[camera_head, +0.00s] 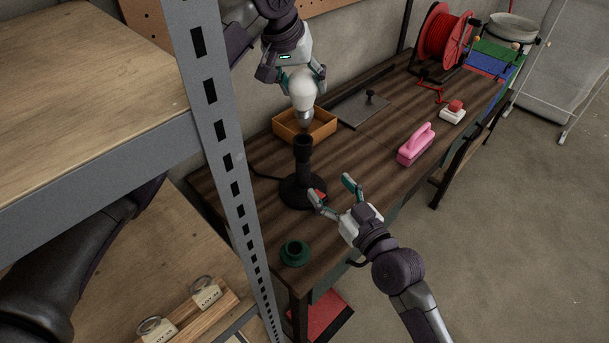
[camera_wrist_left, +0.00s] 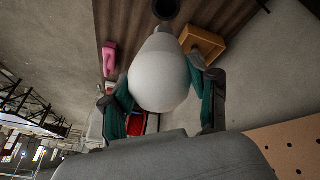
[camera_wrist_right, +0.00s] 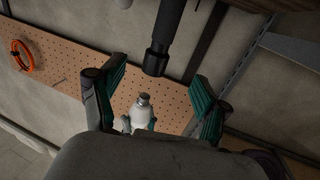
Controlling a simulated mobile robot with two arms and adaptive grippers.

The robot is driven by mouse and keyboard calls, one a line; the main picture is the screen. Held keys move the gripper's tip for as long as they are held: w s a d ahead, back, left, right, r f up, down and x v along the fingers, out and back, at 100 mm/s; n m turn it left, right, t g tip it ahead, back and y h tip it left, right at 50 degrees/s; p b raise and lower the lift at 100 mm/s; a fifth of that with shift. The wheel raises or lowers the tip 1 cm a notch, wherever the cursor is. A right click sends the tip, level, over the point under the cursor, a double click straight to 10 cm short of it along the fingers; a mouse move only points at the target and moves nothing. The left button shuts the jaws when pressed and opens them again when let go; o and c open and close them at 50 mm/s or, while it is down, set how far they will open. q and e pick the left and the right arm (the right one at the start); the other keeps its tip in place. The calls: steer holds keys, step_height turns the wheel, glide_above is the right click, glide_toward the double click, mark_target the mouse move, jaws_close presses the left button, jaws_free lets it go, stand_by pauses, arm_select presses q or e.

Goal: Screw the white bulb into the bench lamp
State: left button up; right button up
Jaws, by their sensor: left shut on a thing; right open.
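The white bulb (camera_head: 303,88) hangs with its metal cap down, above the black bench lamp's upright socket (camera_head: 303,146), with a gap between them. My left gripper (camera_head: 300,74) is shut around its glass. The bulb (camera_wrist_left: 158,75) fills the middle of the left wrist view, with the dark socket (camera_wrist_left: 166,8) beyond it. My right gripper (camera_head: 329,187) is open and empty beside the lamp's round base (camera_head: 296,192). The right wrist view, seemingly upside down, shows the socket (camera_wrist_right: 157,60) and the bulb (camera_wrist_right: 141,112) apart, between the open fingers (camera_wrist_right: 158,80).
An orange-brown open box (camera_head: 322,131) stands behind the lamp. A green round part (camera_head: 294,253) lies at the near bench end. A pink block with a handle (camera_head: 416,146) and a red cable reel (camera_head: 440,38) are farther right. A metal shelf post (camera_head: 220,130) stands at left.

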mark_target(306, 159)
stand_by(0.3)
steer(key=x, duration=1.2)
steer(key=shift+c, duration=0.4)
jaws_close()
